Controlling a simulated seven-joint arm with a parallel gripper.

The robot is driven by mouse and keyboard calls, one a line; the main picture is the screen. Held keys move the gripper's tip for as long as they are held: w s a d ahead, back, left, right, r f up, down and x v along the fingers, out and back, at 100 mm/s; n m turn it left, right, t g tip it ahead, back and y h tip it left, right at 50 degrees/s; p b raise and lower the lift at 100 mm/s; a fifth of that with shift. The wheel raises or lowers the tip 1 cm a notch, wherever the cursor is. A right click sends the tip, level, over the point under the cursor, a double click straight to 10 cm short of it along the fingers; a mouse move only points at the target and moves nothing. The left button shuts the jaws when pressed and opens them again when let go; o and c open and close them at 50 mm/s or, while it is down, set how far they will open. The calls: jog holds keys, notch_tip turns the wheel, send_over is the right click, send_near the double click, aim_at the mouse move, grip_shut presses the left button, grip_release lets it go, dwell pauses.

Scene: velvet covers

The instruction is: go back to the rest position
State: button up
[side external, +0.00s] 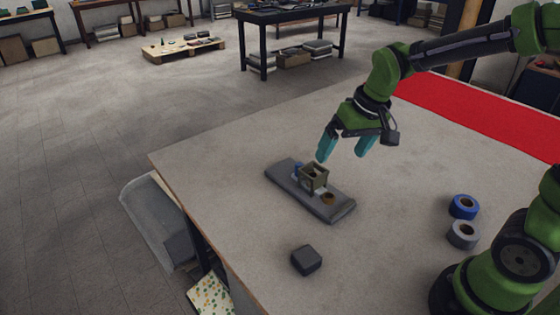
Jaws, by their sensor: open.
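My gripper (345,149) is open, with two teal fingers pointing down. It hangs above and slightly right of a dark grey slab (338,212) lying on the table. A small olive box-like piece (314,178) with an opening sits on the slab. A blue piece (298,169) is beside it at the far end, and a brown round piece (328,198) is at the near side. Nothing shows between the fingers. Their exact height above the slab is hard to tell.
A dark grey block (306,260) lies near the front of the table (400,240). A blue tape roll (464,206) and a grey tape roll (463,234) lie at right, near my base. A red strip (480,115) covers the back right.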

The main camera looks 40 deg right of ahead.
jog(key=s+r+m+t, duration=0.1)
jog(key=s+r+t, duration=0.2)
jog(key=s, duration=0.9)
notch_tip(320, 180, up, 3)
jog(key=shift+a+r+t+y, duration=0.2)
jog(key=shift+a+t+y, duration=0.2)
jog(key=shift+a, duration=0.05)
